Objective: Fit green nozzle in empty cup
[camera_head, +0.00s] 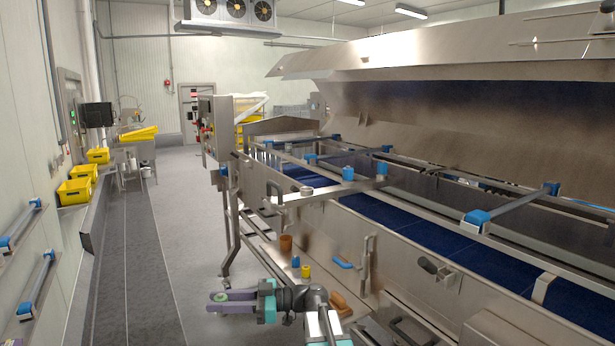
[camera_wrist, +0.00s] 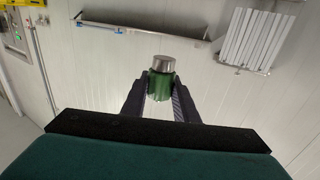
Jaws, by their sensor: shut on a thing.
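My gripper (camera_head: 214,301) is shut on the green nozzle (camera_head: 220,295) and holds it out over the grey floor, left of the machine. In the wrist view the fingers (camera_wrist: 160,92) grip the nozzle's green body (camera_wrist: 161,88) from both sides, and its silver metal end (camera_wrist: 163,63) points away from my palm. On the machine's low ledge, right of my gripper and apart from it, stand a brown cup (camera_head: 286,243), a small blue piece (camera_head: 295,262) and a yellow piece (camera_head: 306,271). I cannot see into the cup or tell which holder is empty.
An orange-brown object (camera_head: 340,303) lies close to my arm. The steel conveyor machine (camera_head: 335,232) with blue handles fills the right side. Yellow crates (camera_head: 74,191) stand along the left wall. The grey floor (camera_head: 185,240) between is clear.

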